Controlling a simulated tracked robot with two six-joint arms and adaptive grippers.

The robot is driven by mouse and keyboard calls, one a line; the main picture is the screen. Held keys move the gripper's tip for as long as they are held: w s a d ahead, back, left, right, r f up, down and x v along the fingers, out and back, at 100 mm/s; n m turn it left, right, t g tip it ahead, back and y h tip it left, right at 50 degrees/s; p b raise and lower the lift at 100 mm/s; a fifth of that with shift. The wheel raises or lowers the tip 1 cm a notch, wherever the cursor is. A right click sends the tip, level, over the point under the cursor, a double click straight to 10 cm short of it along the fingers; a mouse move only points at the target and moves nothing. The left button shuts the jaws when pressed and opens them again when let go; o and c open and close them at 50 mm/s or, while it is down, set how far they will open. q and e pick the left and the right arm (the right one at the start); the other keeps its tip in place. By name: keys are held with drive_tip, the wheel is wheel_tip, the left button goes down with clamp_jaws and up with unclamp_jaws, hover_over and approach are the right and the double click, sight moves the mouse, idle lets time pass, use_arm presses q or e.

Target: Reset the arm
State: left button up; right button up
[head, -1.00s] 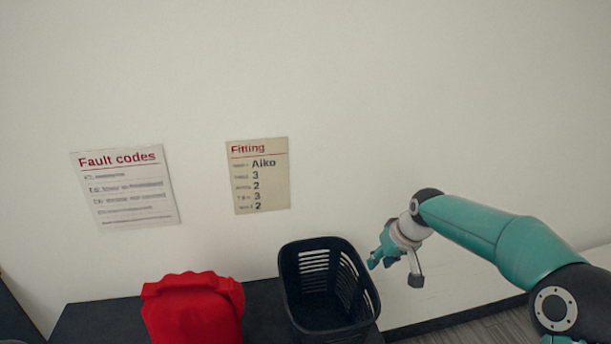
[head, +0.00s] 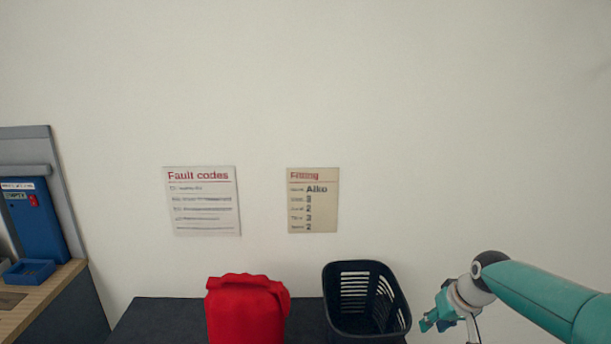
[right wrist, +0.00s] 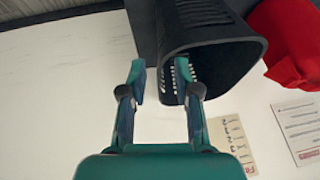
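My right arm reaches in from the right in the head view, and its gripper (head: 448,325) hangs in front of the white wall, to the right of the black basket. In the right wrist view the two fingers of this gripper (right wrist: 162,78) stand apart with nothing between them. The black basket (head: 344,318) also shows beyond the fingers in the right wrist view (right wrist: 240,48); the gripper is apart from it. My left gripper is not in view.
A red bag (head: 246,312) stands on the dark bench top (head: 160,322) left of the basket. A "Fault codes" sheet (head: 202,202) and a "Fitting" sheet (head: 313,200) are on the wall. A blue device (head: 38,222) and blue tray (head: 30,272) are at the far left by a wooden counter (head: 50,300).

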drive_tip(key=s+a+f+g+y+p, duration=0.1)
drive_tip(key=s+a+f+g, duration=0.25)
drive_tip(key=s+f, duration=0.5)
drive_tip(key=s+a+f+g, duration=0.2)
drive_tip(key=s+a+f, duration=0.3)
drive_tip(key=f, duration=0.7)
drive_tip(key=s+a+f+m, duration=0.1)
drive_tip(key=s+a+f, duration=0.3)
drive_tip(key=s, duration=0.5)
drive_tip(key=s+a+f+m+t+y, duration=0.1)
drive_tip(key=s+a+f, duration=0.2)
drive_tip(key=s, duration=0.6)
drive_tip(key=shift+s+x, duration=0.2)
drive_tip(key=shift+x, duration=0.75)
drive_tip(key=shift+t, duration=0.25)
